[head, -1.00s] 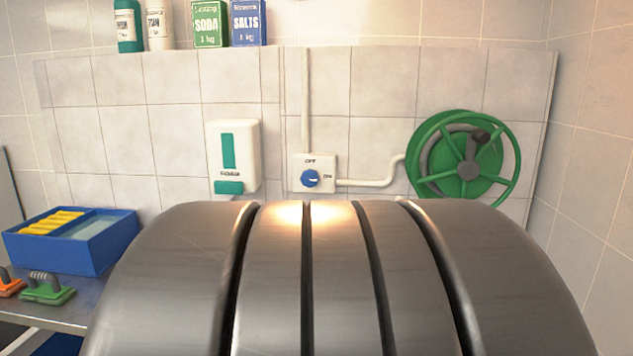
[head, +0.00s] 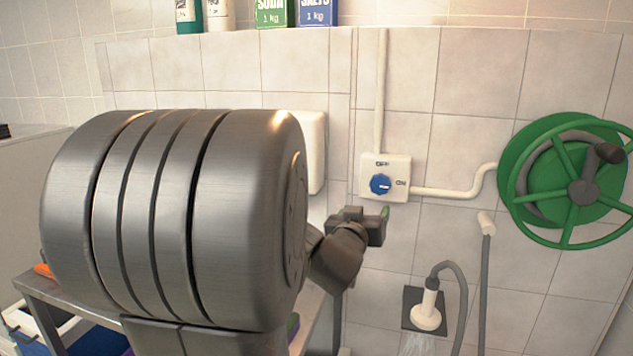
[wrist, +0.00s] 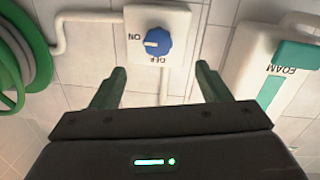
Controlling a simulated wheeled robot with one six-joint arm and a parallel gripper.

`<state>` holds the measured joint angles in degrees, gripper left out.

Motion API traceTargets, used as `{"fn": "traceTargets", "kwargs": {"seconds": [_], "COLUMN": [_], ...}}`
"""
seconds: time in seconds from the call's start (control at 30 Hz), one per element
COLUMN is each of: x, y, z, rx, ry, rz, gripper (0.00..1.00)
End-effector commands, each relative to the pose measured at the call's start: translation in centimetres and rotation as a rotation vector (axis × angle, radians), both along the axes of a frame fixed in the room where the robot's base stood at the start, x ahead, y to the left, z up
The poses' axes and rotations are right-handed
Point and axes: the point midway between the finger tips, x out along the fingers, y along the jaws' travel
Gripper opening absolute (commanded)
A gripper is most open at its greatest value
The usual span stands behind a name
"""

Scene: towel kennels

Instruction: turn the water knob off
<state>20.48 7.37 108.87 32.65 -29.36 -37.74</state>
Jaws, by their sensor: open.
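The water knob (head: 380,185) is a blue dial on a white wall plate (head: 399,164) marked OFF above and ON at the right. Its white mark points right, towards ON. In the wrist view, which is upside down, the knob (wrist: 158,43) lies ahead of my gripper, its mark pointing towards ON at the left. My gripper (wrist: 160,72) is open and empty, its green fingers spread either side of the knob's line and short of it. In the head view my gripper (head: 384,212) is just below the plate, mostly hidden by its own body.
A shower head (head: 425,317) below sprays water. A green hose reel (head: 578,190) is on the wall at right, joined by a white pipe (head: 450,193). A foam dispenser (wrist: 278,70) hangs beside the plate. Bottles and boxes (head: 318,12) stand on the ledge above.

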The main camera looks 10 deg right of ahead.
Motion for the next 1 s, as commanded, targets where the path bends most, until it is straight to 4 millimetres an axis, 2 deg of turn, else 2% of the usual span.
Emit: {"fn": "traceTargets", "kwargs": {"seconds": [0.13,0.27,0.7,1.0], "x": [0.4,1.6,8.0,10.7], "y": [-1.0,-1.8,-6.5,-8.5], "z": [0.6,0.5,0.5,0.5], "rx": [-0.014,-0.012,-0.012,-0.011], "ry": [-0.012,-0.011,-0.009,-0.010], "rz": [-0.019,-0.019,-0.016,-0.015], "gripper": [0.70,0.70,0.70,0.70]}}
